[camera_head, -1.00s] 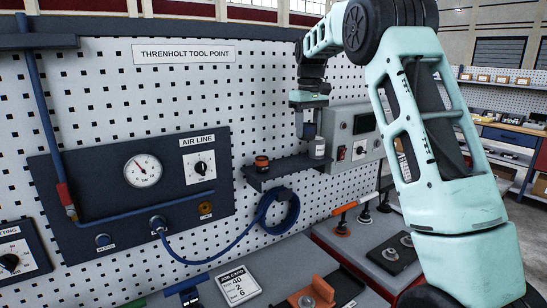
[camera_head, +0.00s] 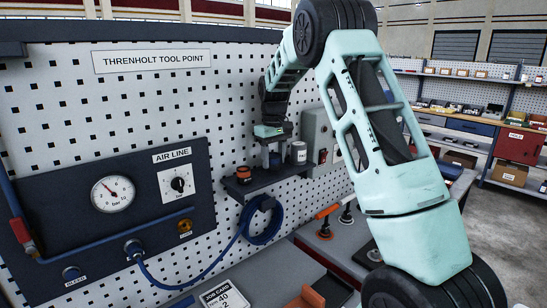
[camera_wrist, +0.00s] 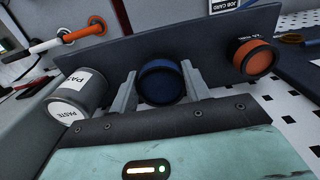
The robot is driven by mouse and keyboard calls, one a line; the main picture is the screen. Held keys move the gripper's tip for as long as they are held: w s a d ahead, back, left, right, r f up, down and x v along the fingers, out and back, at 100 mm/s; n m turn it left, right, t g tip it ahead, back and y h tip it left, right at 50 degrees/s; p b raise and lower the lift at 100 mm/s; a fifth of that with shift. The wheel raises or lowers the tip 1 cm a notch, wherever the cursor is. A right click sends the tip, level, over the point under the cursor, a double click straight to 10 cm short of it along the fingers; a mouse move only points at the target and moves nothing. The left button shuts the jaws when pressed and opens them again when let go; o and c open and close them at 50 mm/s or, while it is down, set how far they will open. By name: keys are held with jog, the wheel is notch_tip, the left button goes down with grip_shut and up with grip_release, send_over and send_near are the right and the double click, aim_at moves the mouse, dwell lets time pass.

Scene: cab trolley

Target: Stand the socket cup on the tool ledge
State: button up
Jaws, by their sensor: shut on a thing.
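The socket cup (camera_wrist: 162,82) is a dark blue round cup, seen from above between my two fingers in the wrist view. My gripper (camera_wrist: 160,88) is shut on it. In the head view my gripper (camera_head: 273,157) is over the dark tool ledge (camera_head: 285,176) on the pegboard, between an orange-topped tin and a white can. The ledge also shows in the wrist view (camera_wrist: 210,42) behind the cup. The cup's base is hidden, so I cannot tell whether it touches the ledge.
The white paste can (camera_head: 298,153) stands close on the right and the orange-topped tin (camera_head: 243,174) on the left of the ledge. A coiled blue hose (camera_head: 262,222) hangs below. A grey control box (camera_head: 322,135) is right of the ledge.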

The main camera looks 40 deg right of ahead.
jog(key=shift+f, duration=0.5)
jog(key=shift+f, duration=0.1)
jog(key=o, duration=1.1)
jog(key=shift+o, duration=0.2)
